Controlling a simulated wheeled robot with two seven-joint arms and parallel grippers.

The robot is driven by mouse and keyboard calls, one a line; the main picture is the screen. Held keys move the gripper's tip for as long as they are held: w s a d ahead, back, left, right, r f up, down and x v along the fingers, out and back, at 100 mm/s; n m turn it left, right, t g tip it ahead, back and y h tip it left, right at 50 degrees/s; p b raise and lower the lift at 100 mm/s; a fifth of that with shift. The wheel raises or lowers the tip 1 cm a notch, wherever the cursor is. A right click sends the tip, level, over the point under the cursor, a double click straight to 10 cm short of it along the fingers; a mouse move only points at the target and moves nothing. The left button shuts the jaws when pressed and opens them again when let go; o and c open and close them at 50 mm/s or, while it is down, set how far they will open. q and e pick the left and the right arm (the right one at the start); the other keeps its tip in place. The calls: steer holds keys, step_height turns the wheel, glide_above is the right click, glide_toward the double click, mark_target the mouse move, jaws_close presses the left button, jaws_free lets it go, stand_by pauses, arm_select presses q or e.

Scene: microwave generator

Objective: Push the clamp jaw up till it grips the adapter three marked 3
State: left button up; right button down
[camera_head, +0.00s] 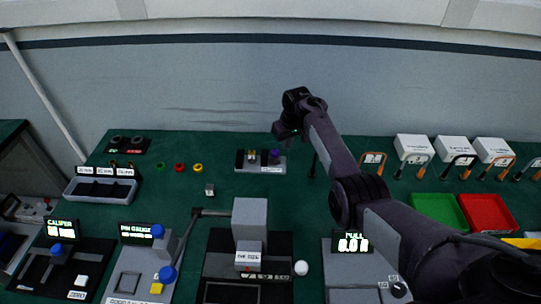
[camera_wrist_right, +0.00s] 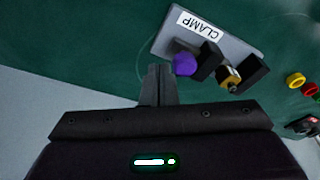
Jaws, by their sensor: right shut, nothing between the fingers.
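The clamp is a grey plate (camera_wrist_right: 238,40) labelled CLAMP, and it also stands on the green bench in the head view (camera_head: 241,168). It carries a purple knob (camera_wrist_right: 185,65), a black jaw (camera_wrist_right: 207,62) beside the knob, and a black block (camera_wrist_right: 253,74) at the other end. A brass-and-dark adapter (camera_wrist_right: 229,77) sits between the jaw and the block; no 3 can be read on it, and I cannot tell whether the jaw touches it. My right gripper (camera_wrist_right: 158,70) is shut and empty, its tips just beside the purple knob. In the head view, the right gripper (camera_head: 284,132) is above and behind the clamp. My left gripper is out of view.
Red, green and yellow rings (camera_head: 180,167) lie left of the clamp. A small block (camera_head: 210,190) stands in front. Gauge stations line the front edge, with a tall grey press (camera_head: 249,214) among them. Green and red trays (camera_head: 487,212) are at the right. The wall is close behind.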

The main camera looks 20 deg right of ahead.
mark_target(276, 152)
steer(key=shift+f, duration=0.1)
steer(key=shift+f+b, duration=1.8)
steer(key=shift+f, duration=0.6)
steer(key=shift+w+a+r+b, duration=0.1)
steer(key=shift+w+a+b, duration=0.15)
steer(key=shift+a, duration=0.3)
steer(key=shift+w+a+b, duration=0.1)
steer(key=shift+w+a, duration=0.25)
steer(key=shift+a, duration=0.2)
stand_by(0.4)
steer(key=shift+w+a+b, duration=0.35)
steer(key=shift+a+b, duration=0.2)
steer(key=shift+a, duration=0.3)
stand_by(0.8)
stand_by(0.5)
steer(key=shift+s+d+p, duration=0.1)
steer(key=shift+d+p, duration=0.1)
steer(key=shift+p, duration=0.35)
steer(key=shift+d+r, duration=0.1)
steer(key=shift+d, duration=0.05)
